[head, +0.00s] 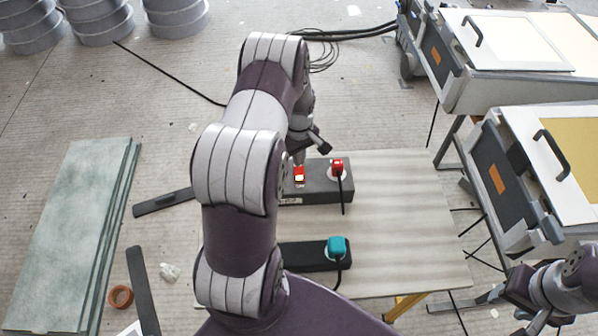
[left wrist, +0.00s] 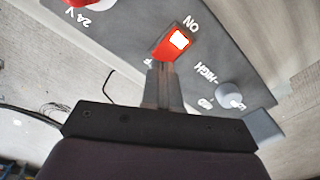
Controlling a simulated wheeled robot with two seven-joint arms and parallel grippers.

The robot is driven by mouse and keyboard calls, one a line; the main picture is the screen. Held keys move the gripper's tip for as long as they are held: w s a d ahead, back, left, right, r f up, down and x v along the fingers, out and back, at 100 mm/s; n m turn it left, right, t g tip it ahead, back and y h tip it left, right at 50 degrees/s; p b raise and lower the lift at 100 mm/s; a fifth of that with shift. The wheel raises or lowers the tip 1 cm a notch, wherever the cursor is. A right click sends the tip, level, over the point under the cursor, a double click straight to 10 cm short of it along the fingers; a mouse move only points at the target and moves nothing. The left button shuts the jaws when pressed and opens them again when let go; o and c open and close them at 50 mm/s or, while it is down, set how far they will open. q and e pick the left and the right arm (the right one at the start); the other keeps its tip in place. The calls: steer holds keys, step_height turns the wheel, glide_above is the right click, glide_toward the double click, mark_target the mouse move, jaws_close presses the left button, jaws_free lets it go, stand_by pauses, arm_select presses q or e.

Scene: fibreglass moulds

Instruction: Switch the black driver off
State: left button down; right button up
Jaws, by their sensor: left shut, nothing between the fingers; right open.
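A dark grey driver box (head: 318,190) lies on the board, with a red plug (head: 338,167) and a lit red-orange rocker switch (head: 299,174). In the left wrist view the lit switch (left wrist: 174,40) sits by an "ON" label, near a grey knob (left wrist: 230,94). My left gripper (head: 299,160) is shut and empty. Its fingertips (left wrist: 162,64) are at the switch's lower edge; I cannot tell whether they touch. A blacker driver box (head: 300,256) with a teal plug (head: 337,246) lies nearer; my left arm hides its left part and any switch there. My right gripper (head: 532,312) is open, far right.
The pale board (head: 400,215) is clear right of the boxes. Two machines with handled lids (head: 556,155) stand at right. Green-grey slabs (head: 75,230), dark bars (head: 143,290) and a brown ring (head: 121,296) lie at left. Grey drums (head: 100,20) and cables are at the back.

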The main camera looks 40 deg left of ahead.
arm_select(q)
steer(key=shift+f+b, duration=0.55)
steer(key=shift+f, duration=0.4)
step_height(320, 180, up, 7)
steer(key=p, duration=0.6)
steer(key=shift+r, duration=0.1)
stand_by(0.5)
